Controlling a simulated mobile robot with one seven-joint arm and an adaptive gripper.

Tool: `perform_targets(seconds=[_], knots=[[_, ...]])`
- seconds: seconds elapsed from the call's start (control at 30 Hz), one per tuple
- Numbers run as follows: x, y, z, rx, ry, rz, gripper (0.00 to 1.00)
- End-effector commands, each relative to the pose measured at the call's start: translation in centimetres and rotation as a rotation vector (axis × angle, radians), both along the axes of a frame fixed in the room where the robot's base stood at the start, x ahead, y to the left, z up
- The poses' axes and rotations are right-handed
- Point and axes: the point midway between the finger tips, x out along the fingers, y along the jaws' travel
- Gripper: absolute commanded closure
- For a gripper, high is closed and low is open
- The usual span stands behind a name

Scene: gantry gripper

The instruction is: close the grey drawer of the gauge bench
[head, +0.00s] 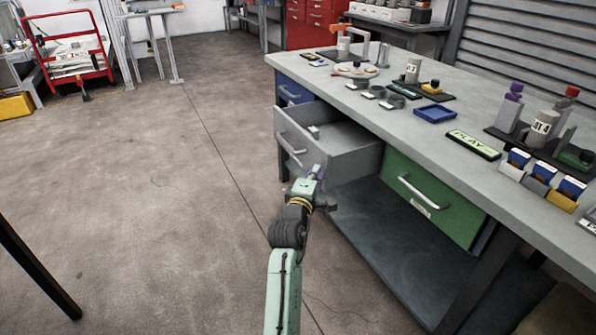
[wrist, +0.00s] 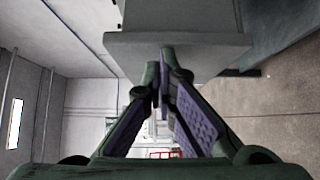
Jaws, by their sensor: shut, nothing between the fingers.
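The grey drawer (head: 350,160) of the gauge bench (head: 420,120) stands pulled out, with its bar handle (head: 290,150) on the front panel facing left. A small light item (head: 314,131) lies inside it. My gripper (head: 316,172) is at the right end of the drawer's front panel, low down. In the wrist view my gripper (wrist: 161,72) has its purple-padded fingers together and empty, close to a grey box-like body (wrist: 180,45) that looks like the drawer. I cannot tell whether they touch.
A blue drawer (head: 292,90) and a green drawer (head: 430,197) flank the grey one, both looking shut. A dark lower shelf (head: 400,255) lies beneath. The bench top holds gauges, a blue tray (head: 435,113) and bottles.

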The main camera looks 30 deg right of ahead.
Motion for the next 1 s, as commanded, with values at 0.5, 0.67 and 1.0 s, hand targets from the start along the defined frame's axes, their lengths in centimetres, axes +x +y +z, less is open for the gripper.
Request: perform_targets(seconds=[0.5,0.67,1.0], knots=[[0.3,-14.2,0.1,-0.001,0.001,-0.006,1.00],[0.4,-17.0,-0.1,-0.002,0.001,-0.004,1.00],[0.7,-19.8,0.0,-0.001,0.000,0.000,1.00]])
